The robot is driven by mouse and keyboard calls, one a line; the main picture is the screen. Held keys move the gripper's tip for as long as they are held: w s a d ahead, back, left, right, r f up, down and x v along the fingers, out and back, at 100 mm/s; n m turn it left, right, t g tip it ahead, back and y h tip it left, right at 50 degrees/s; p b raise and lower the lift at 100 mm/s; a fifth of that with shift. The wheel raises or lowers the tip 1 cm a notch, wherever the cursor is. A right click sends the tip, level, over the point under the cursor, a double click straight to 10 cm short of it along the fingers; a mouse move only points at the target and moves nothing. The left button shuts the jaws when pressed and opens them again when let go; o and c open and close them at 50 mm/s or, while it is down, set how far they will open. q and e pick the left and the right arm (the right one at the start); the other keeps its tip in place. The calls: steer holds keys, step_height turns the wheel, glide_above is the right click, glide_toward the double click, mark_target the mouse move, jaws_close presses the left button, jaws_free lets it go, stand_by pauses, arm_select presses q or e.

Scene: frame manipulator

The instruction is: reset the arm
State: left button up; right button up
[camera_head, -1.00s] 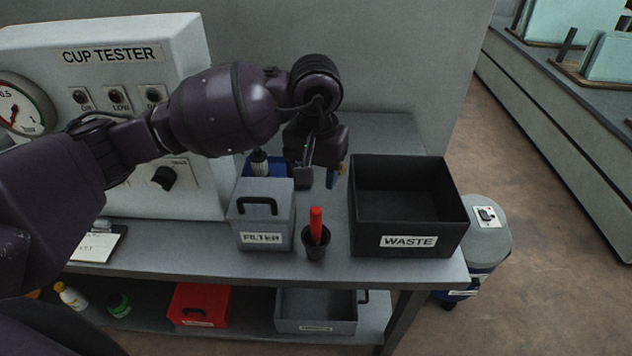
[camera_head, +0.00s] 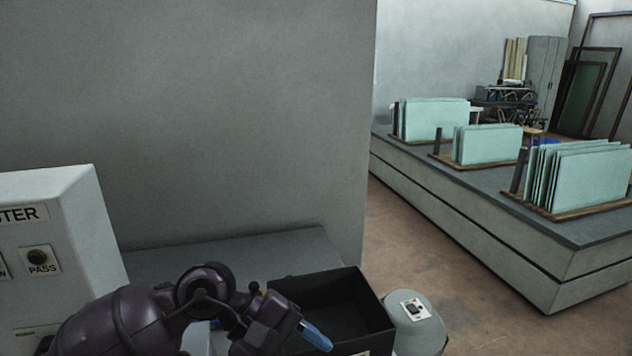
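My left arm comes in from the lower left. Its dark gripper (camera_head: 300,335) hangs over the left front part of the black bin (camera_head: 377,312), near the bottom edge of the picture. A blue elongated piece (camera_head: 316,336) shows at the gripper's end. I cannot tell whether it is part of a finger or something held. The fingertips are not clear enough to show the opening. My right gripper is not in view.
The tester box (camera_head: 75,225) stands at the left. A grey wall (camera_head: 190,110) rises behind the bench (camera_head: 240,255). A long counter (camera_head: 470,220) with racks of glass panes (camera_head: 590,175) lies beyond open floor.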

arm_select(q)
step_height(320, 180, up, 10)
steer(key=w+a+n+t+h, duration=0.2)
steer(key=n+t+h, duration=0.9)
steer(key=n, duration=0.8)
steer(key=w+a+f+n+t+y, duration=0.1)
steer(key=a+f+n+t+y, duration=0.25)
steer(key=a+n+y, duration=0.55)
steer(key=a+f+n+t+y, duration=0.35)
steer(key=n+y, duration=0.25)
steer(key=n, duration=0.8)
steer(key=w+a+f+n+t+y, duration=0.1)
steer(key=a+f+n+t+y, duration=0.2)
steer(key=a+f+n+y, duration=0.55)
steer(key=s+a+f+n+g, duration=0.2)
steer(key=s+f+n+g, duration=0.55)
steer(key=s, duration=0.35)
steer(key=s+a+f+n+g, duration=0.1)
steer(key=s+f+n+g, duration=0.55)
steer(key=s+n, duration=0.3)
steer(key=w+f+m+t+h, duration=0.1)
steer(key=w+f+t, duration=0.5)
steer(key=f, duration=0.3)
steer(key=shift+w+f+t, duration=0.4)
steer(key=shift+t, duration=0.4)
steer(key=shift+c, duration=0.3)
